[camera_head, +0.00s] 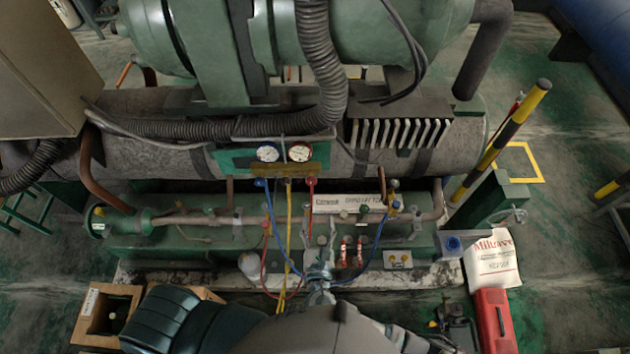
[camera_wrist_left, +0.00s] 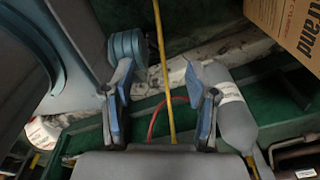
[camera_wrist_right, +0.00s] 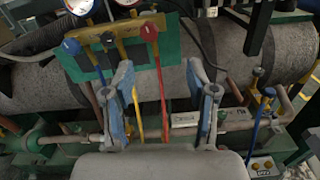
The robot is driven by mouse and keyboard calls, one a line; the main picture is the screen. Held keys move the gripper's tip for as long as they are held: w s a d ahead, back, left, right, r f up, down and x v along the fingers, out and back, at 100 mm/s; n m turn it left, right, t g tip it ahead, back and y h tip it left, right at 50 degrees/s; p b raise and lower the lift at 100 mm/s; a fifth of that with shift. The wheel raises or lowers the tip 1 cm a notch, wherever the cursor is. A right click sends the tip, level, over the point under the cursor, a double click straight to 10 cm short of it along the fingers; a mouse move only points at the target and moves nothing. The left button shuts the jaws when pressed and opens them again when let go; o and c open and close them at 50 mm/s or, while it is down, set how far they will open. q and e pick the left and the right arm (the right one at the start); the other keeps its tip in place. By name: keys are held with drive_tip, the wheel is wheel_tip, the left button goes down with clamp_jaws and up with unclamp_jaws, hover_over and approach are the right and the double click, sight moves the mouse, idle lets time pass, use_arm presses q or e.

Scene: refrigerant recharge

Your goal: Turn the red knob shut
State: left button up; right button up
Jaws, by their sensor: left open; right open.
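The red knob (camera_head: 311,181) sits at the lower right of the gauge manifold (camera_head: 318,165), below two round dials, with a red hose below it. In the right wrist view the red knob (camera_wrist_right: 150,33) stands beyond and above the fingertips. My right gripper (camera_head: 320,246) is open and empty, below the knob in the head view and apart from it. In the right wrist view the right gripper (camera_wrist_right: 160,72) has the red hose showing between its fingers. My left gripper (camera_wrist_left: 158,78) is open in the left wrist view, with a yellow hose passing behind the gap. I cannot make it out in the head view.
A blue knob (camera_head: 259,182) sits at the manifold's left, with yellow hose (camera_head: 289,225) between. Red-handled valves (camera_head: 359,251) stand right of my right gripper. A grey cylinder (camera_wrist_left: 234,112) and cardboard box (camera_wrist_left: 288,30) are near my left gripper. A red case (camera_head: 494,320) lies at lower right.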

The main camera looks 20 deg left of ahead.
approach(311, 184)
drive_tip(key=w+d, duration=0.1)
drive_tip(key=w, duration=0.1)
drive_tip(key=w+a, duration=0.1)
drive_tip(key=w, duration=0.1)
drive_tip(key=w+a, duration=0.1)
drive_tip(key=w, duration=0.1)
drive_tip(key=w+a+p, duration=0.1)
drive_tip(key=w+a, duration=0.1)
drive_tip(key=w, duration=0.1)
drive_tip(key=shift+a+r, duration=0.15)
drive_tip(key=shift+w+d+f, duration=0.25)
drive_tip(key=shift+w+d, duration=0.55)
drive_tip(key=shift+d, duration=0.05)
drive_tip(key=shift+c, duration=0.5)
drive_tip(key=shift+s+a+r, duration=0.1)
drive_tip(key=shift+s+a, duration=0.2)
drive_tip(key=shift+a, duration=0.25)
drive_tip(key=c, duration=0.8)
drive_tip(key=shift+s+a, duration=0.1)
drive_tip(key=shift+a, duration=0.1)
clamp_jaws()
use_arm(q)
drive_tip(key=shift+a+r, duration=0.35)
drive_tip(key=shift+a, duration=0.5)
